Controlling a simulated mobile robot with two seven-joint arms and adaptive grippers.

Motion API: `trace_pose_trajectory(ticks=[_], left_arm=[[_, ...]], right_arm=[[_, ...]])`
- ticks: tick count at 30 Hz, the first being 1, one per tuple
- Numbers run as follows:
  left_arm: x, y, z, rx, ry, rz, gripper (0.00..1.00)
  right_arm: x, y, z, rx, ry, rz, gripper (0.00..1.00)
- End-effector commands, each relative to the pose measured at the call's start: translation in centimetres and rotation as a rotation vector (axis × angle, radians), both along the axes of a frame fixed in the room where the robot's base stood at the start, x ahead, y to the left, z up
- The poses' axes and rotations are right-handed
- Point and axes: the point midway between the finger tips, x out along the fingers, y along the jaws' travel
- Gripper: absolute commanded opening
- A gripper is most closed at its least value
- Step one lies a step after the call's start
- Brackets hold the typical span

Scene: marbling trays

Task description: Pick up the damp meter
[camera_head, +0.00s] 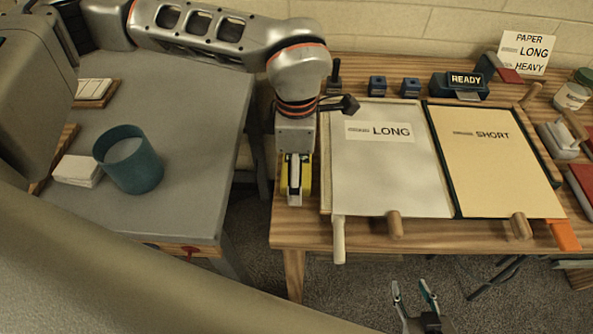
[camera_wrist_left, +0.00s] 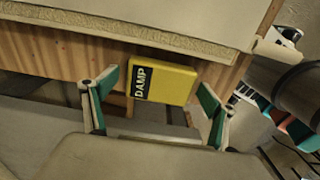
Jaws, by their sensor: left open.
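The damp meter is a yellow box with a black DAMP label. It shows large in the left wrist view (camera_wrist_left: 172,82), at the wooden table's edge. In the head view, only yellow parts of it (camera_head: 307,178) show around my left gripper (camera_head: 294,190), at the front left corner of the table. In the left wrist view, my left gripper's (camera_wrist_left: 152,92) two fingers are apart, one on each side of the meter. Whether they touch it cannot be told. My right gripper (camera_head: 414,288) is open and empty, low in front of the table.
The LONG tray (camera_head: 326,165) lies just right of the meter, with the SHORT tray (camera_head: 555,175) beyond it. Handles stick out at the table's front edge. A grey table (camera_head: 205,150) with a teal cup (camera_head: 140,175) stands left, across a gap.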

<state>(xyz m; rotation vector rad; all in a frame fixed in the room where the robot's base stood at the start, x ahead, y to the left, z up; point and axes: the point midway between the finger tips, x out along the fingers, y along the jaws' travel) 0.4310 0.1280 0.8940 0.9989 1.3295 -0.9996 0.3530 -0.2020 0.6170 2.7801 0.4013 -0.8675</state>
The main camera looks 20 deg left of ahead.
Motion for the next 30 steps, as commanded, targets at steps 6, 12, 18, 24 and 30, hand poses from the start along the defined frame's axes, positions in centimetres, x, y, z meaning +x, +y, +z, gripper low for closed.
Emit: trace_pose_trajectory(ticks=[6,12,18,24,30], left_arm=[[0.0,0.0,0.0,0.000,0.000,0.000,0.65],[0.0,0.0,0.1,0.000,-0.001,0.000,0.39],[0.0,0.0,0.1,0.000,-0.001,0.000,0.39],[0.1,0.0,1.1,0.001,-0.003,0.001,0.39],[0.1,0.0,4.0,-0.001,-0.005,0.001,0.39]], right_arm=[[0.0,0.0,0.0,0.000,-0.001,0.000,0.40],[0.0,0.0,0.0,0.000,-0.001,0.000,0.40],[0.1,0.0,0.1,0.000,-0.001,0.000,0.40],[0.1,0.0,0.1,0.000,-0.002,-0.001,0.40],[0.1,0.0,0.2,0.000,-0.002,-0.001,0.40]])
